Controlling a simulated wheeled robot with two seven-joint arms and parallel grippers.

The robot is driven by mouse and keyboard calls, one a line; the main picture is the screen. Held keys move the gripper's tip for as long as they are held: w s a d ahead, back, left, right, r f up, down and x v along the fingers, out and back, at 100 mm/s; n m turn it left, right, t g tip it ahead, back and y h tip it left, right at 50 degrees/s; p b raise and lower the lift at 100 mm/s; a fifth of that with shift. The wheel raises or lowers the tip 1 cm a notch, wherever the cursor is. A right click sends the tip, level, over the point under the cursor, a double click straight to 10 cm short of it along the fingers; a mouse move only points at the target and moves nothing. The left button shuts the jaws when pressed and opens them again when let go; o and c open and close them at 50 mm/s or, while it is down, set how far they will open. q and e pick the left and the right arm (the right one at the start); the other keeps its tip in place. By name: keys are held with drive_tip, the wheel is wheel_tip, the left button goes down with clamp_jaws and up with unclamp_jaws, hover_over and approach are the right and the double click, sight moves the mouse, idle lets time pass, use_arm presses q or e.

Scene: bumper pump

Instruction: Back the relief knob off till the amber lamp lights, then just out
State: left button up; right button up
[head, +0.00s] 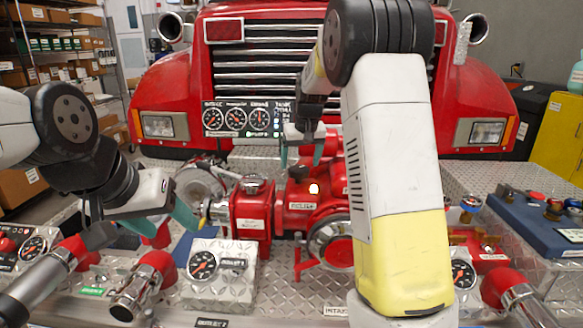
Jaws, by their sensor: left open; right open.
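The red pump housing (270,212) stands on the diamond-plate deck in front of the truck grille. A small red knob (298,172), which looks like the relief knob, sits on its top. Just below it a small lamp (314,188) glows white-orange; it looks like the amber lamp, lit. My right gripper (301,158) points down above the knob, its teal fingers apart on either side; contact cannot be told. My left gripper (140,220) is open and empty at the left, one teal fingertip near a brass fitting (205,213) on the pump's left side.
A gauge panel (245,118) with several dials and a green light stands behind the pump. A gauge block (222,268) stands in front. Red-and-silver hose fittings (142,285) crowd the left front. A blue case (540,225) with small parts lies at right. My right arm hides the pump's right side.

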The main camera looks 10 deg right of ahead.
sight(299, 168)
drive_tip(key=shift+x, duration=1.5)
drive_tip(key=c, duration=1.4)
drive_tip(key=shift+o, duration=0.2)
drive_tip(key=shift+m+h, duration=0.3)
drive_tip(key=shift+m, duration=0.6)
drive_tip(key=o, duration=1.4)
drive_tip(key=shift+c, duration=0.2)
drive_tip(key=shift+r, duration=0.1)
